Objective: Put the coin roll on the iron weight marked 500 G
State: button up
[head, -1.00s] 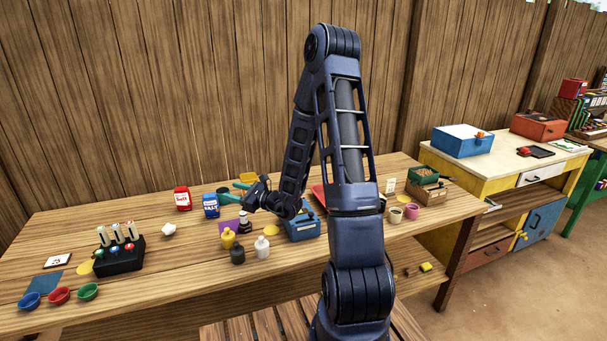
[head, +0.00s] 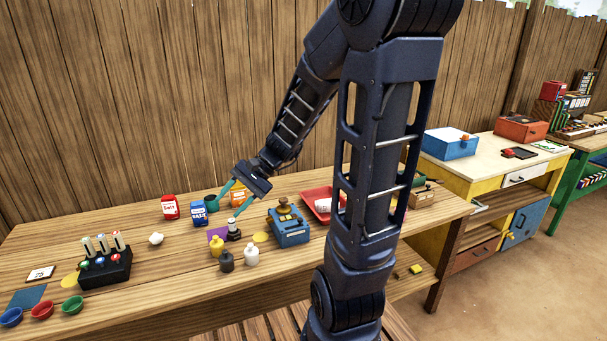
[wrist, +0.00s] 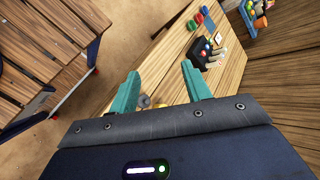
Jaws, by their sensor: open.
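Small knobbed weights stand at mid-table: a dark one (head: 226,263), a yellow one (head: 216,248) and a white one (head: 251,256). I cannot read any 500 G mark.
A blue scale (head: 291,233) stands right of the weights. A black rack (head: 105,269) and several bowls (head: 42,310) are at left. My arm hides part of the right side.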

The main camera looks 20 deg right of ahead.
jog(key=s+d+r+n+t+h, duration=0.2)
jog(key=d+h, duration=0.1)
jog(key=d, duration=0.3)
jog(key=s+d+r+n+t+h, duration=0.1)
jog(key=s+d+r+h, duration=0.2)
jog(key=d, duration=0.2)
jog(key=s+d+r+n+t+h, duration=0.2)
jog(key=d+r+h, duration=0.1)
jog(key=d, duration=0.3)
jog(key=shift+s+d+r+n+t+h, duration=0.15)
jog(key=shift+s+d+n+t+h, duration=0.15)
jog(key=shift+h, duration=0.2)
